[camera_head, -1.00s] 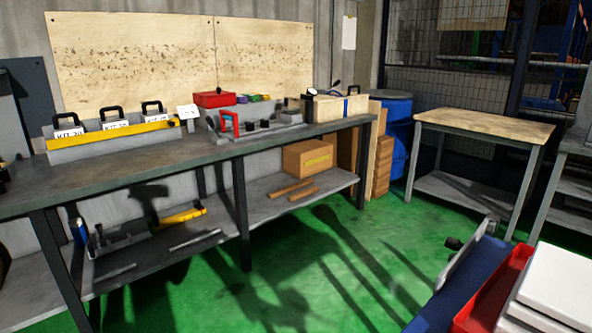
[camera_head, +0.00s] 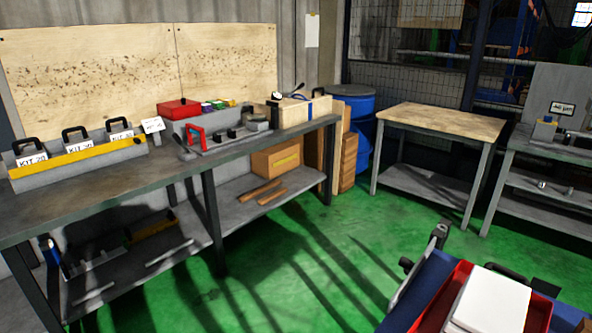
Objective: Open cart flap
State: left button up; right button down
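The blue cart (camera_head: 410,292) is at the bottom right, cut off by the lower edge. A grey plate with a black knob, which looks like its flap (camera_head: 432,247), stands raised along the far left edge of the cart. It is seen nearly edge-on, so I cannot tell its exact angle. A red tray (camera_head: 433,311) with a white block (camera_head: 490,301) in it sits on the cart. Neither of my grippers shows in this view.
A long workbench (camera_head: 95,190) with labelled kit boxes runs along the left wall. A wood-topped table (camera_head: 440,120) and a blue barrel (camera_head: 350,103) stand at the back. A grey bench (camera_head: 545,150) is at the right. The green floor (camera_head: 300,270) between is clear.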

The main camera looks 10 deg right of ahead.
aim_at(406, 263)
jog(key=z, duration=0.8)
jog(key=i+j+z, duration=0.1)
jog(key=j+z, duration=1.25)
jog(key=j, duration=0.2)
